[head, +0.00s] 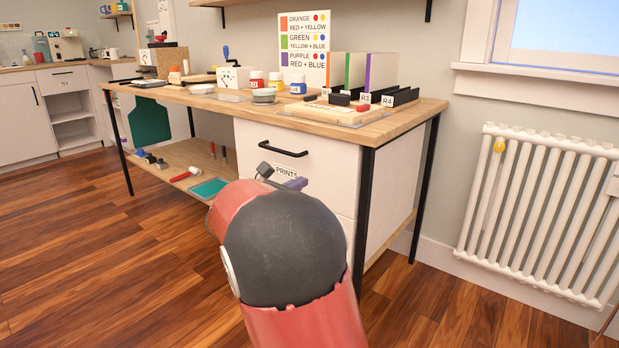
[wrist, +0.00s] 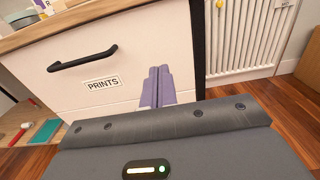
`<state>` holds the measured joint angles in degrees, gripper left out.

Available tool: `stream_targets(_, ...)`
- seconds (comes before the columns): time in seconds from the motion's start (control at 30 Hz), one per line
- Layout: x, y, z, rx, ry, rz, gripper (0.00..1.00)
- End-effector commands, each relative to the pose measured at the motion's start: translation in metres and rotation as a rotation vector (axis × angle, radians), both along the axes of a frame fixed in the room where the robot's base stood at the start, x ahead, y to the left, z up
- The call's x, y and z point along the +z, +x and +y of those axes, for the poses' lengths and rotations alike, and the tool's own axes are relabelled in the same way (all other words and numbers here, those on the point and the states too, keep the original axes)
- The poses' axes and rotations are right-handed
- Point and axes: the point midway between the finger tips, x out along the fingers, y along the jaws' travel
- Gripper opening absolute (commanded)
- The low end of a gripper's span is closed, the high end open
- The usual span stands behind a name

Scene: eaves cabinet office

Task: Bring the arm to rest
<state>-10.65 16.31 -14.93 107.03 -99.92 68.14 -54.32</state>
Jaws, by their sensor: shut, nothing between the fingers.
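My gripper (wrist: 158,86) shows in the wrist view as two purple-grey fingers pressed together, with nothing between them. It points at the white drawer front labelled PRINTS (wrist: 130,65), near its right edge. The black drawer handle (wrist: 83,58) is to the left of the fingers, apart from them. In the head view my red and dark grey arm reaches toward the desk and hides most of the gripper; a bit of purple finger (head: 296,184) shows beside the drawer front. The drawer looks closed.
A wooden desk (head: 205,103) carries paint jars, a colour chart (head: 305,45) and black card holders. Its lower shelf (head: 180,160) holds tools and a teal tray. A white radiator (head: 540,205) stands at the right. The wooden floor (head: 80,260) at the left is clear.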

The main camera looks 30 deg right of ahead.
Motion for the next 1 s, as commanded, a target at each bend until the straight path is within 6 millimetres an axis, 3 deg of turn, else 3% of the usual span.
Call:
stream_targets(0.37, 0.002, -0.013, 0.006, -0.016, 0.046, -0.030, 0.00)
stream_targets(0.47, 0.004, -0.042, 0.003, -0.064, 0.192, -0.123, 0.00)
stream_targets(0.57, 0.001, -0.089, 0.007, -0.152, 0.437, -0.286, 0.00)
stream_targets(0.67, -0.007, -0.140, 0.024, -0.270, 0.717, -0.482, 0.00)
stream_targets(0.8, -0.018, -0.201, 0.068, -0.465, 1.090, -0.751, 0.00)
stream_targets(1.0, -0.024, -0.266, 0.144, -0.788, 1.548, -1.090, 0.00)
